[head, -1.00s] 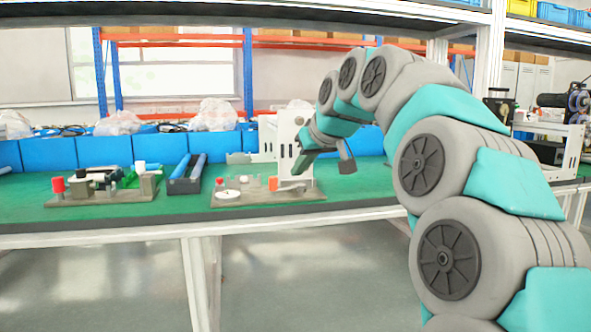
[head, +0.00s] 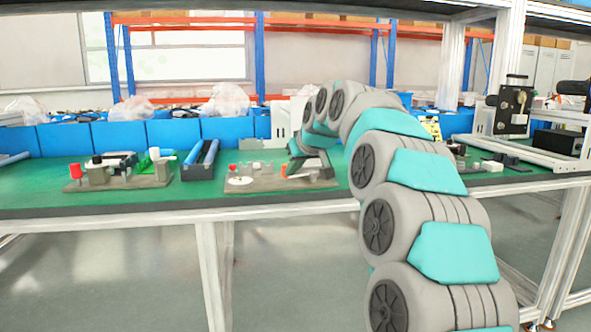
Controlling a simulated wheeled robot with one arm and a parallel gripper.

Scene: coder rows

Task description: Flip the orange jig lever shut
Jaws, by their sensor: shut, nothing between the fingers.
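The jig is a grey-brown base plate (head: 262,187) on the green bench top, with a white disc and a red knob at its left end. A small orange part, likely the jig lever (head: 284,170), shows near the right half of the plate. My gripper (head: 306,167) is low over the right end of the plate, just right of the orange part. Its fingers look shut, with nothing seen between them. I cannot tell whether it touches the lever. The lever is small and partly hidden, so its angle is unclear.
A second jig (head: 118,182) with a red knob stands to the left. A dark tray with blue sides (head: 200,160) lies between the two jigs. Blue bins (head: 173,133) line the back. A white frame (head: 281,122) stands behind my gripper.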

